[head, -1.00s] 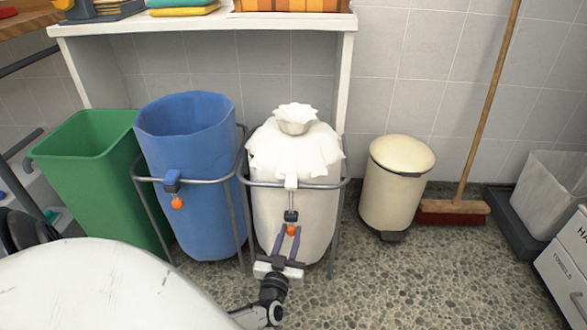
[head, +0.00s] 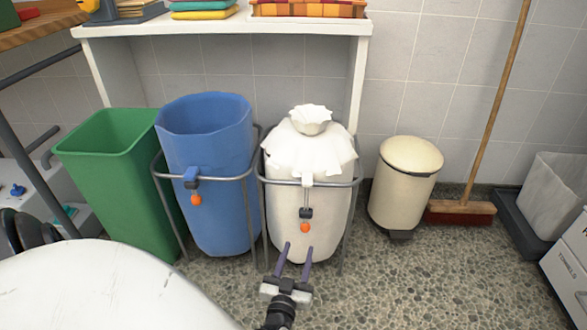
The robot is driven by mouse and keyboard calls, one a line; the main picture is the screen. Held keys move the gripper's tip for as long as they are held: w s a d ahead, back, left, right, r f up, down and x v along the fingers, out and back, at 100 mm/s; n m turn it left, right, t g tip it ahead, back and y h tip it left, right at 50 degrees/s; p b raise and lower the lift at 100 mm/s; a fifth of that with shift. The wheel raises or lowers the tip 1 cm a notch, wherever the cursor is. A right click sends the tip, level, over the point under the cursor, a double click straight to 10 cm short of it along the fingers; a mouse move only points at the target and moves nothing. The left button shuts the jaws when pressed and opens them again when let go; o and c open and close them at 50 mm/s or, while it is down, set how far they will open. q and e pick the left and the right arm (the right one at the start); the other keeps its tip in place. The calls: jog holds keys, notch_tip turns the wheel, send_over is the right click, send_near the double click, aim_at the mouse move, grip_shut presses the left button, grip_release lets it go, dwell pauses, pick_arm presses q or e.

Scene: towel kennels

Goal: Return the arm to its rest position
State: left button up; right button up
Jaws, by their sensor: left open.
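My left gripper (head: 295,262) is low in the middle of the head view, its two purple fingers apart and empty. It points at the front of the white bag (head: 290,225), which hangs in a grey metal stand (head: 262,180). The bag's top is gathered into a ruffled neck (head: 311,121). A cord with a dark toggle and an orange ball (head: 305,228) hangs down its front, just beyond the fingertips and apart from them. My right gripper is not in view.
A blue bag (head: 208,215) hangs open in the stand beside the white one. A green bin (head: 115,175) stands left of it. A cream pedal bin (head: 403,190) and a broom (head: 460,210) stand to the right. A white shelf (head: 230,24) is behind. Pebbled floor (head: 420,285) is clear at front right.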

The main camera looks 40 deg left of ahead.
pick_arm(q)
jog(key=shift+v, duration=1)
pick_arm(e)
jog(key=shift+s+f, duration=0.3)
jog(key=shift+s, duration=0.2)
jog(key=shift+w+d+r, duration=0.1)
